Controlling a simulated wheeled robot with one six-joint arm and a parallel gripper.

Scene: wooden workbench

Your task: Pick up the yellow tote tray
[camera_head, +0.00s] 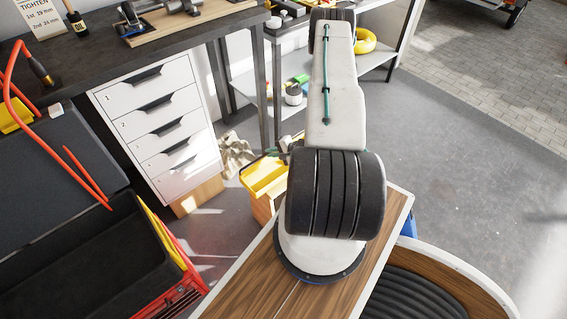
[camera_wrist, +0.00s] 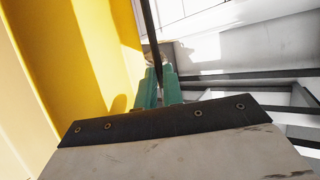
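The yellow tote tray (camera_head: 264,176) sits low, beyond the wooden top that my arm stands on, and looks to rest on a light wooden support. My arm hides its right part. In the wrist view a large yellow surface (camera_wrist: 75,60), which looks like the tray, fills the left side close to the camera. My gripper (camera_wrist: 160,76) shows there as two green fingers close together, right beside the yellow surface. A thin dark strip shows at the gap between them; I cannot tell whether it is held or lies behind. Contact with the tray is unclear.
A white drawer unit (camera_head: 158,125) stands under the dark workbench (camera_head: 110,55) at the left. A metal shelf (camera_head: 375,60) with a yellow ring stands behind my arm. A black open bin (camera_head: 100,265) is at the lower left. Grey floor (camera_head: 450,140) is clear at the right.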

